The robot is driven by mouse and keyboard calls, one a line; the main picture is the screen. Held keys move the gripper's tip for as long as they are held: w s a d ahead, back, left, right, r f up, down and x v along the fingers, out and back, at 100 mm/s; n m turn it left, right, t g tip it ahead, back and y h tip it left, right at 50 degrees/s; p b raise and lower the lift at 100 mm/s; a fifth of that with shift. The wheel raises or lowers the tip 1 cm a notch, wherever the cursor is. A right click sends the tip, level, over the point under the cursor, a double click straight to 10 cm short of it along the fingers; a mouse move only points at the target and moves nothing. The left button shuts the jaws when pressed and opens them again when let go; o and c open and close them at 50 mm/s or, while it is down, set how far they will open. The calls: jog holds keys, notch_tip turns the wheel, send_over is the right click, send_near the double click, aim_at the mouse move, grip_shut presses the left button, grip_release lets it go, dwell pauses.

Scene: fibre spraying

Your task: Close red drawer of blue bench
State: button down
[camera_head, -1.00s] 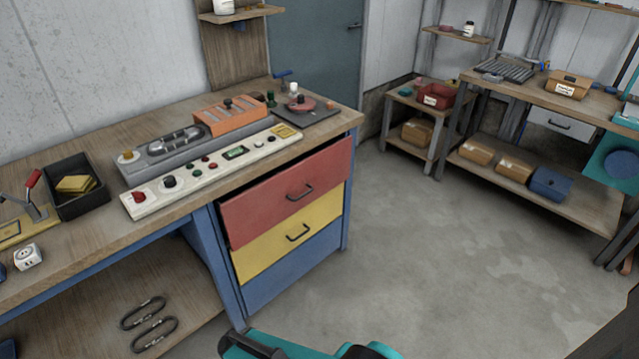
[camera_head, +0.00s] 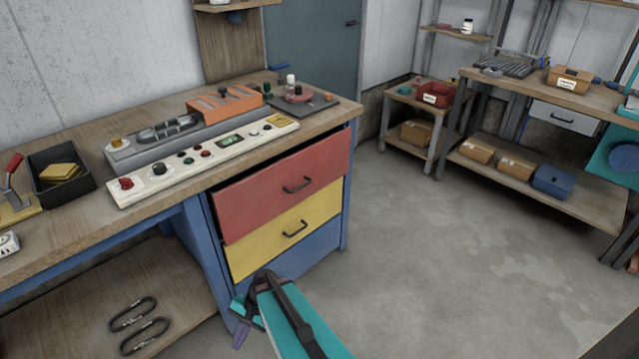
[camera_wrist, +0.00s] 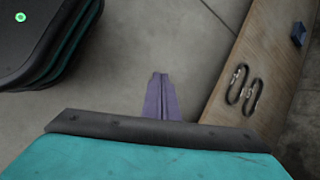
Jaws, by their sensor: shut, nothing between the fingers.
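The blue bench (camera_head: 346,215) has a wooden top and a stack of drawers under its right end. The red drawer (camera_head: 255,201) is the top one and stands partly pulled out, with a dark gap above its front edge. Its black bar handle (camera_head: 297,184) faces the room. My gripper (camera_head: 240,334) is low in front of the drawer stack, below the red drawer and not touching it. Its purple fingers are together and empty in the wrist view (camera_wrist: 161,98). The red drawer does not show in the wrist view.
A yellow drawer (camera_head: 265,252) sits directly below the red one. A lower shelf (camera_head: 95,305) with two black carabiner-like links is left of my gripper. The concrete floor (camera_head: 430,270) to the right is clear. Another workbench (camera_head: 500,90) stands at the far right.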

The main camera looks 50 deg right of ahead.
aim_at(313, 171)
jog(key=w+d+r+m+t+b, duration=0.3)
jog(key=w+d+r+m, duration=0.1)
jog(key=d, duration=0.5)
jog(key=w+d+r+m+t+h+b, duration=0.1)
jog(key=w+d+r+m+t+b, duration=0.3)
jog(key=d, duration=0.6)
jog(key=w+d+r+m+t+b, duration=0.1)
jog(key=w+d+r+m+t, duration=0.3)
jog(key=d, duration=0.5)
jog(key=s+d+r+m+t+h+b, duration=0.2)
jog(key=s+d+r+m, duration=0.1)
jog(key=d, duration=0.5)
jog(key=s+d+r+m+t+h+b, duration=0.2)
jog(key=s+d+r+m, duration=0.2)
jog(key=d+r, duration=0.3)
jog(key=s+d+r+m+t+h+b, duration=0.2)
jog(key=s+d+r+m, duration=0.2)
jog(key=d, duration=0.6)
notch_tip(313, 171, up, 2)
jog(key=shift+s+r, duration=0.1)
jog(key=shift+s, duration=0.4)
jog(key=shift+w+d+b, duration=0.1)
jog(key=shift+w+b, duration=0.05)
jog(key=shift+b, duration=0.15)
jog(key=w+b, duration=0.1)
jog(key=w, duration=0.8)
jog(key=w+d+b, duration=0.1)
jog(key=w, duration=0.3)
jog(key=shift+w+b, duration=0.35)
